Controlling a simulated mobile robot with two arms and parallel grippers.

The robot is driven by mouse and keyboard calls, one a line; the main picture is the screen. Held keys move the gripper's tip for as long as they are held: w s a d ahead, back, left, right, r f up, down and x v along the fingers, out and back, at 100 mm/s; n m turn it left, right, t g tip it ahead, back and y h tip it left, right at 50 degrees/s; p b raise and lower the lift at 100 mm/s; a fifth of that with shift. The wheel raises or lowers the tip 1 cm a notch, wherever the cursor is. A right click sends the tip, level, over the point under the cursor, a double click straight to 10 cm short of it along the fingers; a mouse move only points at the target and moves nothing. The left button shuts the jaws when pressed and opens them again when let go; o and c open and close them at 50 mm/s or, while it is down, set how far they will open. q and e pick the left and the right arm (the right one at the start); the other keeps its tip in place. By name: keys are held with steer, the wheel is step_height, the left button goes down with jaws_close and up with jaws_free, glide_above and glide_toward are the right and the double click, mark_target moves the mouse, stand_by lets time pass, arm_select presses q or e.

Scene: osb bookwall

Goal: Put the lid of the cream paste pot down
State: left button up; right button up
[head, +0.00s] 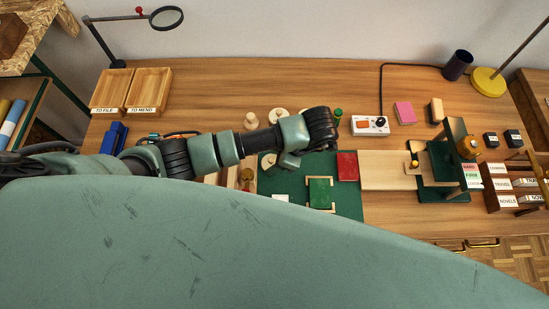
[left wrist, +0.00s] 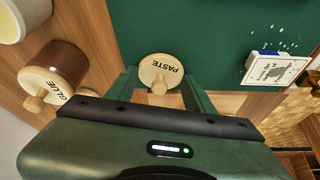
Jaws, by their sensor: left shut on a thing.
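The lid of the paste pot (left wrist: 160,70) is a round, pale wooden disc marked PASTE with a knob. In the left wrist view it sits between the fingers of my left gripper (left wrist: 160,95), which is shut on it. Green mat lies below and beyond the lid; I cannot tell whether they touch. In the head view my left gripper (head: 287,162) is over the upper left of the green mat (head: 345,201). A cream pot (left wrist: 24,14) shows only in part at the left wrist view's top left corner. My right gripper is not in view.
A brown glue pot (left wrist: 60,62) with a wooden lid stands left of my left gripper in the wrist view. A red book (head: 347,166) and a green book (head: 320,192) lie on the mat. A white radio-like box (head: 370,126) stands behind.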

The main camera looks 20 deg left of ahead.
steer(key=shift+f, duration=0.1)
arm_select(q)
steer(key=o, duration=1.3)
steer(key=shift+f, duration=0.1)
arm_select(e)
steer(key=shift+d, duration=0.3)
arm_select(q)
steer(key=shift+w+d+r, duration=0.1)
steer(key=shift+d+r, duration=0.05)
steer(key=shift+r, duration=0.35)
steer(key=p+v, duration=0.2)
steer(key=v, duration=0.9)
steer(key=shift+r+p, duration=0.1)
steer(key=shift+p, duration=0.3)
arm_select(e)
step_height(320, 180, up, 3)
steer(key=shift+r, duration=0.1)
